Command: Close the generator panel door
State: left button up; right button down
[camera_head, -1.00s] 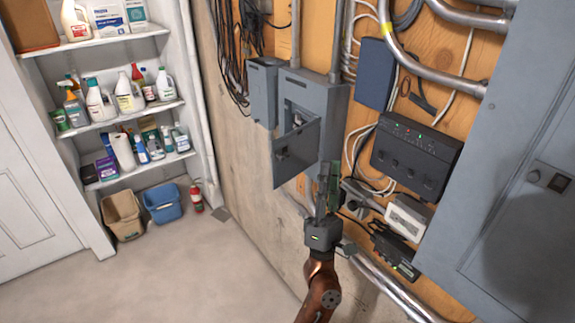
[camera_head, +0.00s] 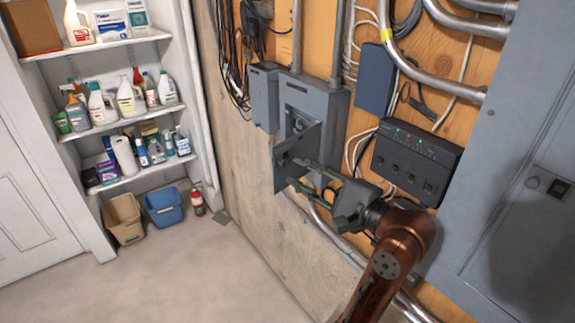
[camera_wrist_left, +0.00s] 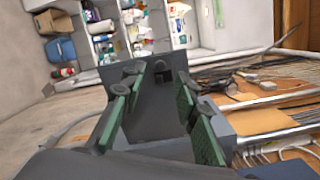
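The generator panel (camera_head: 318,97) is a grey box on the plywood wall. Its small grey door (camera_head: 288,172) stands open, swung out from the lower part of the box. My left gripper (camera_head: 298,174) is at the door's right side, its green-padded fingers spread and pointing left toward it. In the left wrist view the door (camera_wrist_left: 110,75) lies beyond the open fingers of the gripper (camera_wrist_left: 160,76), with a dark latch (camera_wrist_left: 163,73) between the fingertips. Nothing is held between them. Whether the fingers touch the door I cannot tell. My right gripper is not in view.
A narrow grey box (camera_head: 263,95) adjoins the panel on the left. A black device (camera_head: 415,160), a blue box (camera_head: 375,78), conduits and cables crowd the wall to the right. A large grey cabinet (camera_head: 515,190) stands at far right. The floor at left (camera_head: 170,275) is clear.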

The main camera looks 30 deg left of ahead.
aim_at(284, 164)
pick_arm(q)
jog(key=shift+p+x, duration=0.3)
jog(key=shift+x, duration=1.9)
jog(key=shift+s, duration=0.1)
jog(key=shift+c, duration=0.2)
grip_shut()
